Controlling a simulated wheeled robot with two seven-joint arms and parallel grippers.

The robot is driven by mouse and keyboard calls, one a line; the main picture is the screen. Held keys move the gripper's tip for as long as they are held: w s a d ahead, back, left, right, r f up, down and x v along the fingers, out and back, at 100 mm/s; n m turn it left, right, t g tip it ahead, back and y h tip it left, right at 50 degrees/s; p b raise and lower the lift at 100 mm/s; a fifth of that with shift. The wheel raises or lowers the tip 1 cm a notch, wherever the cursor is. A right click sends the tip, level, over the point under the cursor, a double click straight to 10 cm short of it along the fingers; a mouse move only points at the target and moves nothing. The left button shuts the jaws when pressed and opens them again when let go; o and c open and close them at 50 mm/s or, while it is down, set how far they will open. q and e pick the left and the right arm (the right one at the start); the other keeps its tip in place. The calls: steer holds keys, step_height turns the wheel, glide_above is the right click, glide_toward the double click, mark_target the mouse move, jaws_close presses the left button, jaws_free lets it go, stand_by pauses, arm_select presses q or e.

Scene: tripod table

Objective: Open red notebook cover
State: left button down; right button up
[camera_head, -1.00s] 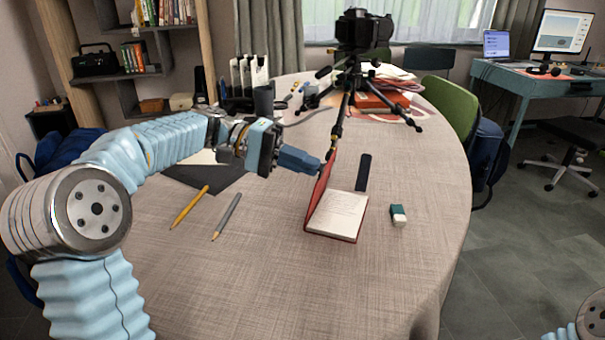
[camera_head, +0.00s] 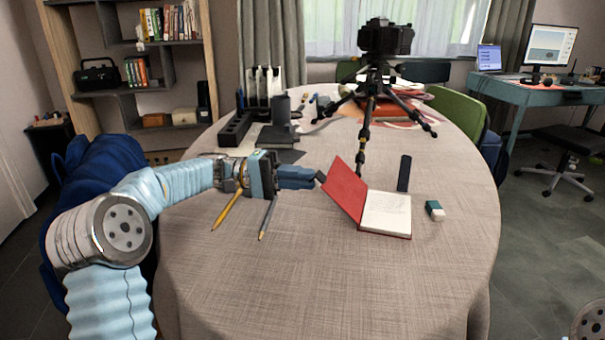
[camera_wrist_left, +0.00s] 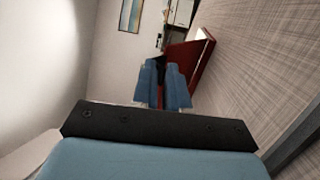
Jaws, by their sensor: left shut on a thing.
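The red notebook (camera_head: 386,212) lies on the table with its white lined page showing. Its red cover (camera_head: 345,190) is raised and leans over to the left, well past upright, with its left edge still above the table. My left gripper (camera_head: 318,177) is shut on the cover's upper left edge. In the left wrist view, the blue fingers (camera_wrist_left: 163,84) are close together and the red cover (camera_wrist_left: 190,68) rises just beyond them. The exact pinch point is small and partly hidden by the fingers. My right gripper is not in view.
A dark slim case (camera_head: 404,173) and a green-and-white eraser (camera_head: 435,210) lie right of the notebook. A camera tripod (camera_head: 369,100) stands behind it. A yellow pencil (camera_head: 226,211) and grey pencil (camera_head: 267,218) lie at left. The table front (camera_head: 310,290) is clear.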

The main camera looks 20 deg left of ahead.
arm_select(q)
steer(key=shift+a+f+b, duration=0.25)
steer(key=shift+a+f, duration=0.05)
steer(key=shift+f, duration=0.25)
steer(key=shift+a+f+b, duration=0.2)
steer(key=shift+a+f, duration=0.05)
steer(key=shift+f, duration=0.3)
steer(key=c, duration=1.3)
jaws_free()
steer(key=shift+c, duration=0.2)
steer(key=shift+r, duration=0.1)
